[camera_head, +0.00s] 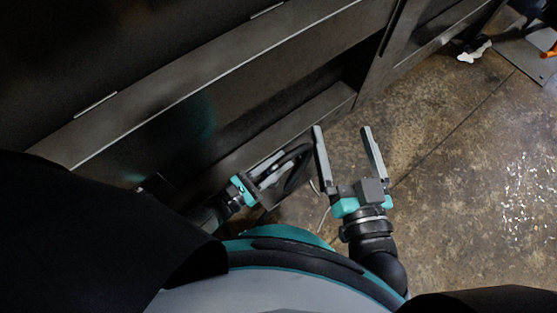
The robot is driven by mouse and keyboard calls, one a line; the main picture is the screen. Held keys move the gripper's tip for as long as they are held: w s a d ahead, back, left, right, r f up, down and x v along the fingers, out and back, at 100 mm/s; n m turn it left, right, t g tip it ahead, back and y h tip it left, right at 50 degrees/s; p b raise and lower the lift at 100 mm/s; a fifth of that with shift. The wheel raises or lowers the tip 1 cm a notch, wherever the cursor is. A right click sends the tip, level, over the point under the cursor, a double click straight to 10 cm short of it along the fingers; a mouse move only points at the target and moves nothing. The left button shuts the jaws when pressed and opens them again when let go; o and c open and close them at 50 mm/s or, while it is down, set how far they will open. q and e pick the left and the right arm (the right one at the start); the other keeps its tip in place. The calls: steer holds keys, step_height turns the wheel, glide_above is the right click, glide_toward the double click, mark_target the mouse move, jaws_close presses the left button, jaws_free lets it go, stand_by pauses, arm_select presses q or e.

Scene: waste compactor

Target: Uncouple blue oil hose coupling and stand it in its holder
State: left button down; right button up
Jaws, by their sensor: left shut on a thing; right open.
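My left gripper (270,172) is low beside the dark machine's lower edge, left of my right gripper. It is shut on a dark hose (299,170), which curves in a loop at its fingers. The part between the fingers is too dark and small to make out, and I cannot pick out a blue coupling. No holder can be made out. My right gripper (343,131) is open and empty, its two fingers pointing away from me above the concrete floor, a little right of the hose loop.
The dark metal machine body (230,65) with long ledges fills the upper left, close to my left arm. Thin light strands lie between the grippers. The concrete floor (450,170) at right is clear. A small white thing (474,52) and an orange thing (549,50) are far right.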

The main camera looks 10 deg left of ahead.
arm_select(q)
steer(key=shift+f, duration=0.15)
steer(key=c, duration=0.6)
jaws_free()
steer(key=shift+s+a, duration=0.1)
steer(key=shift+c, duration=0.4)
